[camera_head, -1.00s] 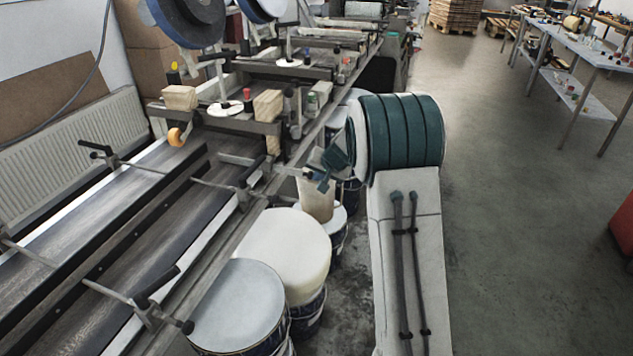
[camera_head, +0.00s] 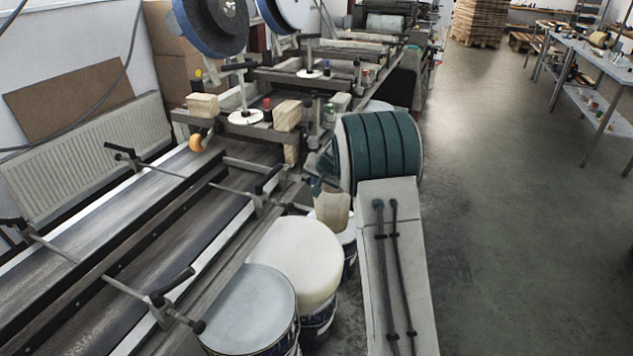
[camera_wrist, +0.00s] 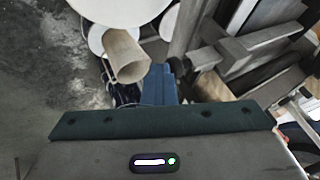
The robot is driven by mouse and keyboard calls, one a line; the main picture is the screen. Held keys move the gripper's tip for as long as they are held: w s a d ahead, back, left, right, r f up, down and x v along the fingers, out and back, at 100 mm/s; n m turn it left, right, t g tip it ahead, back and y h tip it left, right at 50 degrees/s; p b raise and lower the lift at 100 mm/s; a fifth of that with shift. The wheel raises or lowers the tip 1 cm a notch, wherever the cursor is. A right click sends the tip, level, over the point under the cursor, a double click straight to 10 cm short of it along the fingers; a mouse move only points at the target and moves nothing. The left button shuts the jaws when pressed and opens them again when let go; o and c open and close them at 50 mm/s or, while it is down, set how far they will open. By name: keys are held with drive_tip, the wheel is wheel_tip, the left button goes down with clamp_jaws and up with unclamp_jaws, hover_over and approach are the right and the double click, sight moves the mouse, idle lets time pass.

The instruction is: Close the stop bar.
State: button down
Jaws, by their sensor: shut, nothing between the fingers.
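The conveyor (camera_head: 137,252) runs from the lower left toward the back, with dark belts. Several thin metal rods with black handles reach over it, such as one near rod (camera_head: 118,288) and one farther rod (camera_head: 243,162). I cannot tell which of these is the stop bar. My gripper (camera_head: 317,186) is just right of the conveyor's side rail, above the tubs, touching nothing that I can see. In the wrist view its blue fingers (camera_wrist: 158,85) are together and empty. The conveyor frame (camera_wrist: 250,42) shows at the upper right there.
White-lidded tubs (camera_head: 250,300) stand under the conveyor's right edge, and a pale cylinder (camera_wrist: 127,57) is close to my fingers in the wrist view. Wooden blocks (camera_head: 203,105) sit on the cross frame. Open floor (camera_head: 510,230) lies to the right, with a work table (camera_head: 600,62) beyond.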

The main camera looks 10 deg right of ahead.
drive_tip(key=s+d+r+b, duration=0.3)
drive_tip(key=s+d+r, duration=0.2)
drive_tip(key=s+r, duration=0.35)
drive_tip(key=s+a+r+n+g+p, duration=0.15)
drive_tip(key=s+a, duration=0.25)
drive_tip(key=s, duration=0.5)
drive_tip(key=s+a+r+n+g+p, duration=0.15)
drive_tip(key=s+a, duration=0.25)
drive_tip(key=s, duration=0.5)
drive_tip(key=s+a+f+n+g+h, duration=0.1)
drive_tip(key=s+f+n, duration=0.1)
drive_tip(key=s, duration=1.6)
drive_tip(key=shift+f+n+g+h, duration=0.3)
drive_tip(key=shift+f+n+h, duration=0.1)
drive_tip(key=shift+f, duration=0.15)
drive_tip(key=shift+a, duration=0.15)
